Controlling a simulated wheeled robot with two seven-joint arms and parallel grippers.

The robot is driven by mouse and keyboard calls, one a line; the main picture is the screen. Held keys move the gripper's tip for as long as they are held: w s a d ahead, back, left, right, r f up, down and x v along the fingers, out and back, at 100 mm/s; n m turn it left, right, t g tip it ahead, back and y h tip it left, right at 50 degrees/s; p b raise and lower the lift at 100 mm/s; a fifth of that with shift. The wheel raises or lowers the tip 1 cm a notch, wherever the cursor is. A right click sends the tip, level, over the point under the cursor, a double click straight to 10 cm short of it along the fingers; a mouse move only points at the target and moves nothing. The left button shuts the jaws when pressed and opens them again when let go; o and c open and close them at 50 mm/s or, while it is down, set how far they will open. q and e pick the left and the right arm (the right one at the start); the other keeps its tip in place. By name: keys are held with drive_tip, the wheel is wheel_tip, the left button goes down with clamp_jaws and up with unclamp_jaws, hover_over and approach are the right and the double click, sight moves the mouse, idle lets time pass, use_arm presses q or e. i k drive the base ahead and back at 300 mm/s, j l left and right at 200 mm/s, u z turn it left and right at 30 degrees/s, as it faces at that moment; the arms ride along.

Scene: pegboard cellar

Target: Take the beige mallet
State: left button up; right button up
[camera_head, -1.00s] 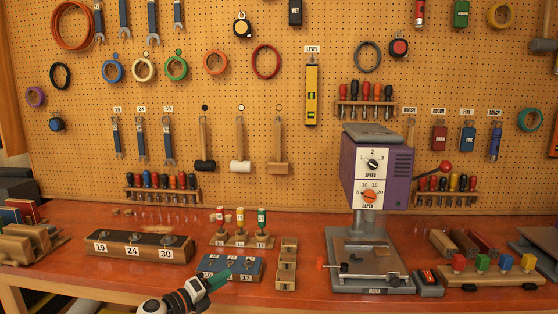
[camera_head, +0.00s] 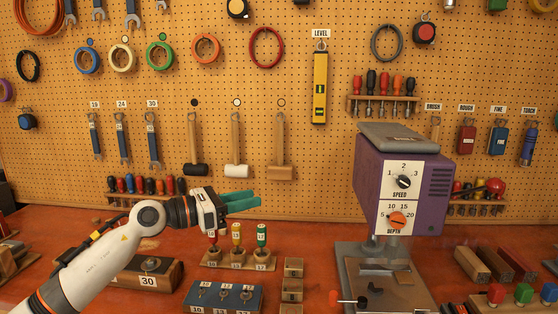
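The beige mallet (camera_head: 281,150) hangs head down on the pegboard, under a beige ring mark. It is the rightmost of three hanging mallets and has a wooden handle and a block-shaped wooden head. My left gripper (camera_head: 250,198), with teal fingers, is in front of the board, below and left of the beige mallet's head. Its two fingertips show a little apart, with nothing between them. It does not touch the mallet. My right gripper is out of view.
A white-headed mallet (camera_head: 237,150) and a black-headed mallet (camera_head: 195,150) hang to the left. Small colored-handled tools in a wooden stand (camera_head: 238,261) are below my gripper. A purple drill press (camera_head: 400,190) stands to the right. A yellow level (camera_head: 320,85) hangs right of the mallets.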

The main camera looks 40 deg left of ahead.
sight(280, 171)
drive_tip(key=i+j, duration=1.05)
drive_tip(key=j, duration=0.3)
